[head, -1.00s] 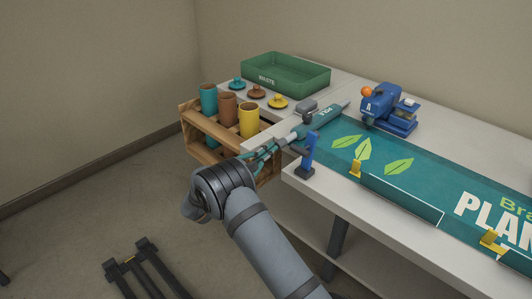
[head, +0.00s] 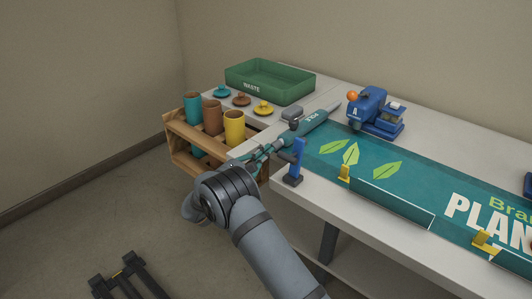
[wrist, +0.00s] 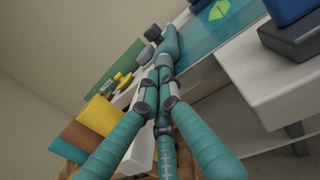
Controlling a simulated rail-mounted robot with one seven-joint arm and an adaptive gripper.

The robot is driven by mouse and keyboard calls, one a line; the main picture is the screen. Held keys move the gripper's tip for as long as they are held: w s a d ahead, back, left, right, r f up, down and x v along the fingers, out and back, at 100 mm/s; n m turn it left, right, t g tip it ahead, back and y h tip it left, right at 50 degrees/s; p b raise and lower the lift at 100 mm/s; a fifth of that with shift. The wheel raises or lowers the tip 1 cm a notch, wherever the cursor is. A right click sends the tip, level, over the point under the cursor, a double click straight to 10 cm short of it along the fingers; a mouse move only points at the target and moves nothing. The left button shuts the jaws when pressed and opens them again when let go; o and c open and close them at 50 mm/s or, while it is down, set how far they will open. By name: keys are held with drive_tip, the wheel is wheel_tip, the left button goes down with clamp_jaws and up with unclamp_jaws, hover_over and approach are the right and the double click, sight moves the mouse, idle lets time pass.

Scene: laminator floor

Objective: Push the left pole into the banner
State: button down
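The teal banner (head: 470,188) lies on the white table, with leaf prints and large white lettering. In the wrist view my gripper's teal fingers (wrist: 163,78) come together, with the teal piece (wrist: 170,42) just beyond, in line. They look shut at that end; whether they touch or pinch it is unclear.
A blue upright bracket (head: 296,160) stands close to the right of my gripper. A wooden rack (head: 180,137) with coloured cups is at its left. A green WASTE tray (head: 270,82), a blue machine (head: 375,112) and yellow clips (head: 344,173) are on the table.

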drive_tip(key=v, duration=1.4)
drive_tip(key=shift+w, duration=0.1)
